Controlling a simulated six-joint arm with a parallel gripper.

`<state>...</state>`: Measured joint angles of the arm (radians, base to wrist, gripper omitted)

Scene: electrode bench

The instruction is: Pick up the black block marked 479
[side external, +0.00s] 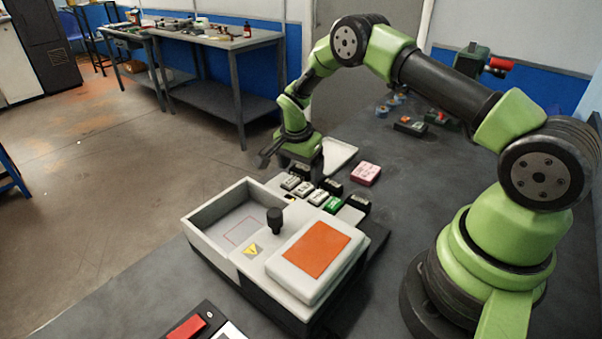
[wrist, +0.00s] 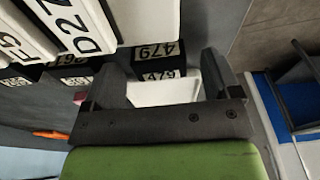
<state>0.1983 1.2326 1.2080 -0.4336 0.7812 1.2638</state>
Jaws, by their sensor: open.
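The black block marked 479 (wrist: 157,52) shows in the wrist view, its white label towards the camera, between and a little beyond the fingers. My gripper (wrist: 165,68) is open, with one dark finger to each side and nothing held. In the side external view my gripper (side external: 287,160) hangs low at the far end of a group of small labelled blocks (side external: 318,197). The labels are too small there to tell which block is 479, and my gripper may hide part of it.
Larger white-labelled blocks (wrist: 88,22) crowd the upper left. A pink block (side external: 365,173) and a grey machine with an orange panel (side external: 318,250) stand near the group.

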